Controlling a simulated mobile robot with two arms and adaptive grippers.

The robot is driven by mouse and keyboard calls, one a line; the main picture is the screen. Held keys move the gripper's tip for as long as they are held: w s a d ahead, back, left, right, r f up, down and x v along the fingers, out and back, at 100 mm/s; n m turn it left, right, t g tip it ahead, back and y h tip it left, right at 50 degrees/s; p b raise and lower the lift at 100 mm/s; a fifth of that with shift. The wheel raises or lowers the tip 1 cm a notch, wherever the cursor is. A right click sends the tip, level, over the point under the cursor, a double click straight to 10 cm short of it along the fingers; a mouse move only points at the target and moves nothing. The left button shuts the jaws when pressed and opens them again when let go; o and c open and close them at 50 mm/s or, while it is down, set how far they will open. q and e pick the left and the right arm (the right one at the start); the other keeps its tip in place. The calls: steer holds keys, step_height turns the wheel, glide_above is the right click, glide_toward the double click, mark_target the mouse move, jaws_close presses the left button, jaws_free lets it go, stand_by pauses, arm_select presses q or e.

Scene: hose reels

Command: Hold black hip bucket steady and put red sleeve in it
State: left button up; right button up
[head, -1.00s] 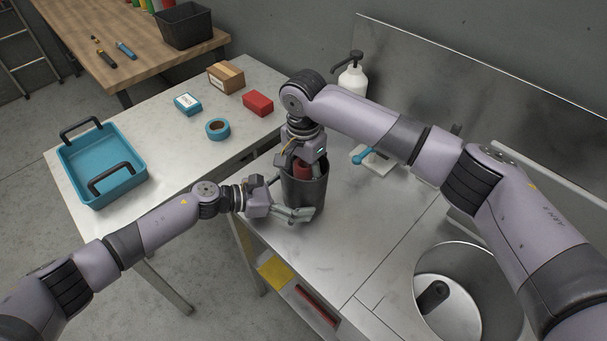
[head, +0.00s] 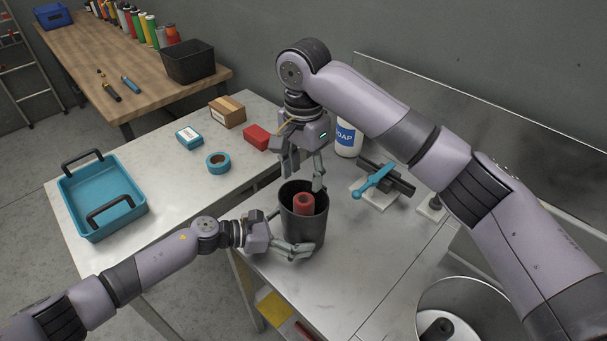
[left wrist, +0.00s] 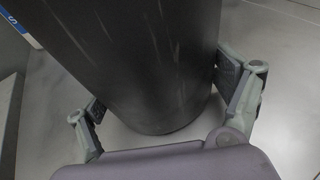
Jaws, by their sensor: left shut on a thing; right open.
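The black hip bucket (head: 304,229) stands upright on the metal bench. The red sleeve (head: 304,204) is inside it, its ring-shaped top showing within the rim; its lower part is hidden. My left gripper (head: 290,250) is shut on the bucket low on its wall. In the left wrist view the bucket (left wrist: 145,60) fills the middle, with the fingers of my left gripper (left wrist: 165,95) on both sides of it. My right gripper (head: 305,180) is open and empty, pointing down above the bucket, apart from the sleeve.
A soap bottle (head: 347,138) and a blue-handled clamp (head: 372,182) stand behind and right of the bucket. On the left table are a teal tray (head: 137,211), tape (head: 218,162), a red box (head: 256,137) and a cardboard box (head: 227,111).

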arm_select(q)
steer(key=o, duration=0.7)
